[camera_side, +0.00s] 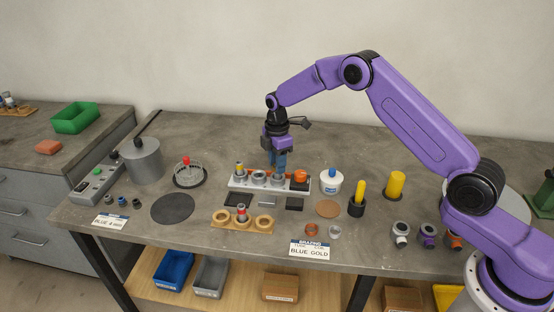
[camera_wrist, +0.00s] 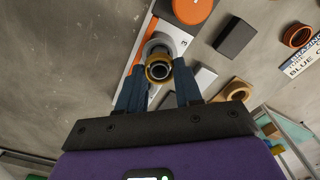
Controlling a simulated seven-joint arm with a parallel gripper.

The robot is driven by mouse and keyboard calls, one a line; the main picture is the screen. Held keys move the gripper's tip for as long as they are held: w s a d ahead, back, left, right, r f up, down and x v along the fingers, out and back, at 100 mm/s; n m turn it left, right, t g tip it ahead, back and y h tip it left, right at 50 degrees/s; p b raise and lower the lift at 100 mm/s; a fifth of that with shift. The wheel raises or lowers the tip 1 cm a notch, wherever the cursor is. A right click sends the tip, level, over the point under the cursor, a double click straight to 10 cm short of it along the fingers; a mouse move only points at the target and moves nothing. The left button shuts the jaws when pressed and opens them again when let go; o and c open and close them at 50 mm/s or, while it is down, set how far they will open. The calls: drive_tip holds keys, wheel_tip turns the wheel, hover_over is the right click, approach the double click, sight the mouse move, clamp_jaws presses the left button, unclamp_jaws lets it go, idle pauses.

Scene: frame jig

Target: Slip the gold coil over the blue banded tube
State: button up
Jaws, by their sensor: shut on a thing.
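My gripper (camera_side: 278,166) is low over the white jig strip (camera_side: 240,184), near its numbered place 3. In the wrist view its blue fingers (camera_wrist: 159,82) are shut on the gold coil (camera_wrist: 152,76). A grey tube end (camera_wrist: 159,70) shows inside the coil's opening, with a grey collar (camera_wrist: 152,45) behind it on the strip. The coil looks in line with the tube; I cannot tell how far it is around it. No blue band is visible on this tube. In the side view the fingers hide the coil.
A wooden rack (camera_side: 222,220) with tan rings is in front.

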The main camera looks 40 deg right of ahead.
drive_tip(key=shift+f, duration=1.2)
drive_tip(key=o, duration=1.3)
drive_tip(key=shift+r, duration=0.15)
drive_tip(key=shift+r, duration=0.65)
